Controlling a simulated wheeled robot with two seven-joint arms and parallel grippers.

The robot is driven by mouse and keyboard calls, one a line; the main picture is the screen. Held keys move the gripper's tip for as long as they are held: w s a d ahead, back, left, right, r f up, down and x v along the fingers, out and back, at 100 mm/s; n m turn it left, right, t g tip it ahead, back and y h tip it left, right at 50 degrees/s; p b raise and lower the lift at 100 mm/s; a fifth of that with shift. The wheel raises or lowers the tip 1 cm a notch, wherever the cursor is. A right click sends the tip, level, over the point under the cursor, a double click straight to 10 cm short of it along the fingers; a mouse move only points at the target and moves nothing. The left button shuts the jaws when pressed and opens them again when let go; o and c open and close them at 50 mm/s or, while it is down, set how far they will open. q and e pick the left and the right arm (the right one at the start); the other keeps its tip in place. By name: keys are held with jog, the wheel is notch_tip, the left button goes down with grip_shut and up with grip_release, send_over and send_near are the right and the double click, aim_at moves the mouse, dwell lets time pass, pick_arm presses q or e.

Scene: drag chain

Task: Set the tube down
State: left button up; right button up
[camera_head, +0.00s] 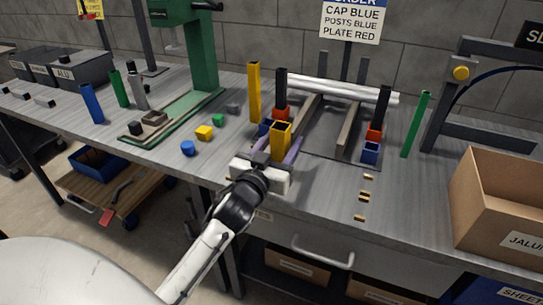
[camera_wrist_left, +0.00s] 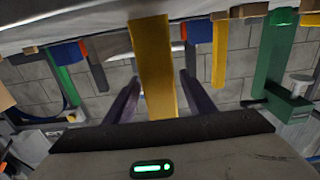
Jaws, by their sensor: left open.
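A yellow square tube (camera_head: 281,141) stands upright at the front left of the fixture. My left gripper (camera_head: 278,152) reaches it from the front, with its two purple fingers on either side. In the left wrist view, which is upside down, the yellow tube (camera_wrist_left: 155,65) lies between the fingers (camera_wrist_left: 161,82). Gaps show on both sides, so the gripper is open around the tube and not clamped. The tube's foot is hidden behind the gripper in the head view. My right gripper is not in view.
White tubes (camera_head: 340,89) lie across the fixture's back. Another yellow post (camera_head: 254,92), a green post (camera_head: 416,124) and blue blocks (camera_head: 370,153) stand nearby. Small coloured cubes (camera_head: 204,132) lie left of the gripper. A cardboard box (camera_head: 480,200) stands at the right. The bench front right of the gripper is mostly clear.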

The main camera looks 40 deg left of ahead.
pick_arm(q)
jog(key=v, duration=0.9)
jog(key=shift+s, duration=0.1)
